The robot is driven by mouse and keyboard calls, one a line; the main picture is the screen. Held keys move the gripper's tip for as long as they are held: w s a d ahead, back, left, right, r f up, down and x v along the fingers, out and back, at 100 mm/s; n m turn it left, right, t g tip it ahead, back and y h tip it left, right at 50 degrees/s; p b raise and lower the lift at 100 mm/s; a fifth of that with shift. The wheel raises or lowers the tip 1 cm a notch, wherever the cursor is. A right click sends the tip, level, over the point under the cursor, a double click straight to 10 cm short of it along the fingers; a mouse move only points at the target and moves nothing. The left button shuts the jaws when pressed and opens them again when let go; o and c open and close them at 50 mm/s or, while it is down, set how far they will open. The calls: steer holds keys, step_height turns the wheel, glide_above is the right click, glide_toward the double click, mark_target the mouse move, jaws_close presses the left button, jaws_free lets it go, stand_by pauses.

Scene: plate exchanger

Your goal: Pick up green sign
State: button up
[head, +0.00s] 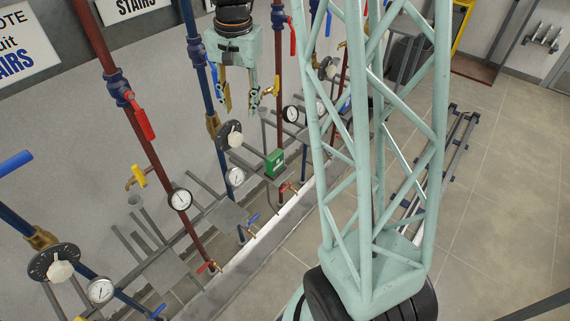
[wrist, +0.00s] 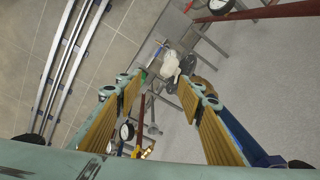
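The green sign (head: 274,163) is a small green block with a white mark, on the grey pipe frame along the wall in the head view. In the wrist view a small green patch (wrist: 143,75) shows just beside the left finger's tip and is partly hidden. It looks like the same sign. My gripper (head: 240,103) is open and empty, pointing down, above and to the left of the sign in the head view. In the wrist view the two yellow-padded fingers of my gripper (wrist: 163,88) stand wide apart with nothing between the pads.
Red pipes (head: 155,165) and blue pipes (head: 205,85) rise beside my gripper. A round gauge (head: 291,114) and a black disc with a white knob (head: 229,135) are near the sign. A red valve handle (head: 284,189) sits below it. Open tiled floor (head: 490,170) lies right.

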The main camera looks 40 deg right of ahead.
steer(key=w+d+f+m, duration=0.3)
steer(key=d+f, duration=0.7)
steer(key=f, duration=0.4)
steer(key=m+g, duration=0.1)
steer(key=m, duration=0.1)
glide_above(275, 154)
step_height(275, 154, down, 12)
steer(key=shift+f+b, duration=0.2)
steer(key=shift+b, duration=0.1)
steer(key=shift+f, duration=0.2)
steer(key=shift+f+b, duration=0.65)
steer(key=shift+f, duration=3.5)
steer(key=shift+f+b, duration=0.6)
steer(key=shift+f, duration=2)
